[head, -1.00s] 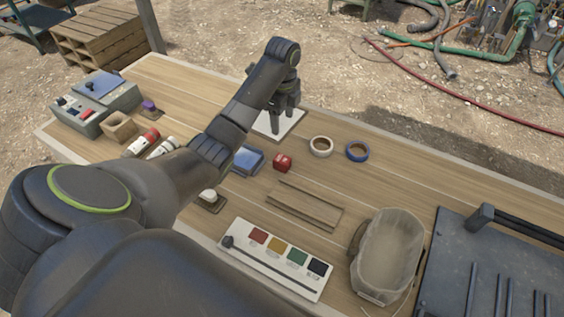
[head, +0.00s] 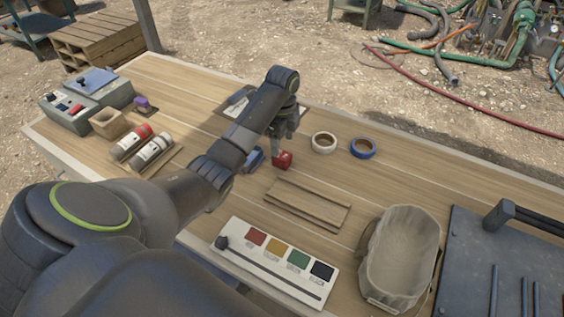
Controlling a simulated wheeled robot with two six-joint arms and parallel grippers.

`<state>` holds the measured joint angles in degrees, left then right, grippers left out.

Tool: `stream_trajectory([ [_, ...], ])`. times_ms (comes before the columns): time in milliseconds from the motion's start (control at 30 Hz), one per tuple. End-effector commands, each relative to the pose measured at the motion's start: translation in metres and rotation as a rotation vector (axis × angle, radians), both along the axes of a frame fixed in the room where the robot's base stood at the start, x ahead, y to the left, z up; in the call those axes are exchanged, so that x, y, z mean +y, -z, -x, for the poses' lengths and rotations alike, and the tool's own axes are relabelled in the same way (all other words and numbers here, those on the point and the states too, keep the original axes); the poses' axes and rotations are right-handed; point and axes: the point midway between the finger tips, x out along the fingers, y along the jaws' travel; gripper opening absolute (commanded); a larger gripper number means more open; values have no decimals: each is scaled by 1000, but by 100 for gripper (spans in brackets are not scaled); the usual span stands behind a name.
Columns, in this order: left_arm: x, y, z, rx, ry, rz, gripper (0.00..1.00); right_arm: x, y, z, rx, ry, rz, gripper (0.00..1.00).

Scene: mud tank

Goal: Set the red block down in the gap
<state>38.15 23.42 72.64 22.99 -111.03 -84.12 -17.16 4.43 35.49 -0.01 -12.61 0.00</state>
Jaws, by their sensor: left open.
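The red block (head: 283,160) sits on the wooden table, right of my left forearm and behind a flat wooden piece with two long raised edges (head: 307,204). A narrow gap runs between those edges, and no block shows in it. My left gripper (head: 277,148) points down at the red block, with its fingers open. The fingers overlap the block's back left in the picture; I cannot tell whether they touch it. My right gripper is not in view.
A white tape roll (head: 324,142) and a blue tape roll (head: 362,148) lie right of the block. A blue item (head: 254,159) is partly hidden by my arm.

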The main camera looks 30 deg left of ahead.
Motion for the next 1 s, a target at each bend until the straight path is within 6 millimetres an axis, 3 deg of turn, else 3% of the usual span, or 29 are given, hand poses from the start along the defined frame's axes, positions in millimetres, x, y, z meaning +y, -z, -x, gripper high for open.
stream_trajectory([
  [400,-1,50,3,1,2,0,62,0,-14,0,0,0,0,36],
  [667,-1,54,3,0,2,0,62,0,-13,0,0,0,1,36],
  [1000,-1,54,3,0,2,0,20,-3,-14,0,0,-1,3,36],
])
